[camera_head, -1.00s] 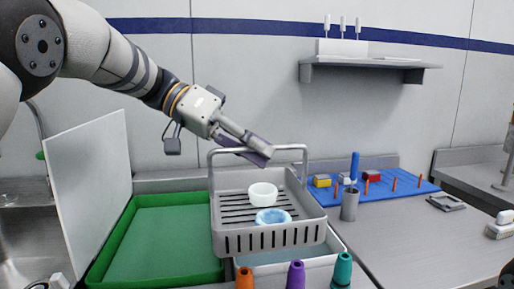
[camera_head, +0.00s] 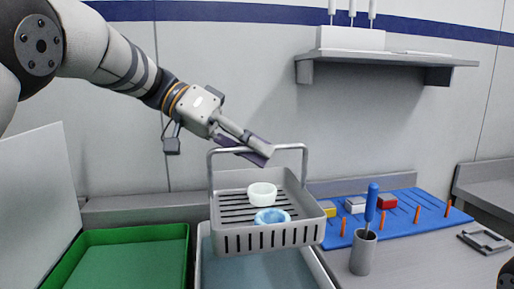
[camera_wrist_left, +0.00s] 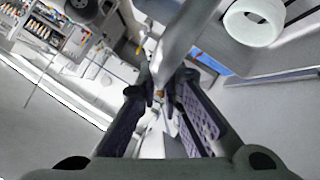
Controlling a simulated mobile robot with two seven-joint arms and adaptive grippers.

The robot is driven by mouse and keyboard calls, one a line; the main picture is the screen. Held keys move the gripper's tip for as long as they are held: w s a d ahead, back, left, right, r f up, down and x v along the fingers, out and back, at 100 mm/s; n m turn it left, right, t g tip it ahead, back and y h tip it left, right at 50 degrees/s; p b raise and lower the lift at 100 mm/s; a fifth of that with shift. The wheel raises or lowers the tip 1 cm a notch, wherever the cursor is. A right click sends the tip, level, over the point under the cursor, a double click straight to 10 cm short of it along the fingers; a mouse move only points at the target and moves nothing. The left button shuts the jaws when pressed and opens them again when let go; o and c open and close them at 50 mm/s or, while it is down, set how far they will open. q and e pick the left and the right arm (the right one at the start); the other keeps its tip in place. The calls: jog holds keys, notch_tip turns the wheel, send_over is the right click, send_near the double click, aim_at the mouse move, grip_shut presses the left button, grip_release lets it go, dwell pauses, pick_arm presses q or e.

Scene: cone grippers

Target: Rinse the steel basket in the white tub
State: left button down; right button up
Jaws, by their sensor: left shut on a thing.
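The grey steel basket (camera_head: 265,238) hangs level in the head view, with a white ring (camera_head: 262,192) and a light blue ring (camera_head: 271,216) on its slotted floor. My left gripper (camera_head: 250,148) is shut on the basket's raised handle. The white tub (camera_head: 318,268) shows below and behind the basket, with a blue-grey surface inside. The basket hides part of the tub, and the basket appears to be above it. In the left wrist view my left gripper (camera_wrist_left: 162,95) is around a grey bar, with the white ring (camera_wrist_left: 254,22) at upper right.
A green tray (camera_head: 120,268) lies left of the tub, beside an upright white panel (camera_head: 35,200). At right stand a grey cup (camera_head: 363,255) with a blue-handled tool and a blue board (camera_head: 400,212) with orange pegs. A shelf (camera_head: 385,60) hangs on the wall.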

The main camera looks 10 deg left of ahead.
aim_at(258, 188)
pick_arm(q)
jog(key=shift+w+r, duration=0.1)
jog(key=shift+w, duration=0.1)
jog(key=f, duration=0.7)
jog(key=shift+w+f, duration=0.2)
jog(key=shift+f, duration=0.2)
notch_tip(258, 188, down, 13)
jog(key=b, duration=0.2)
jog(key=shift+b, duration=0.35)
pick_arm(e)
jog(key=shift+g, duration=0.8)
jog(key=shift+s+f, duration=1.5)
jog(key=shift+f, duration=0.25)
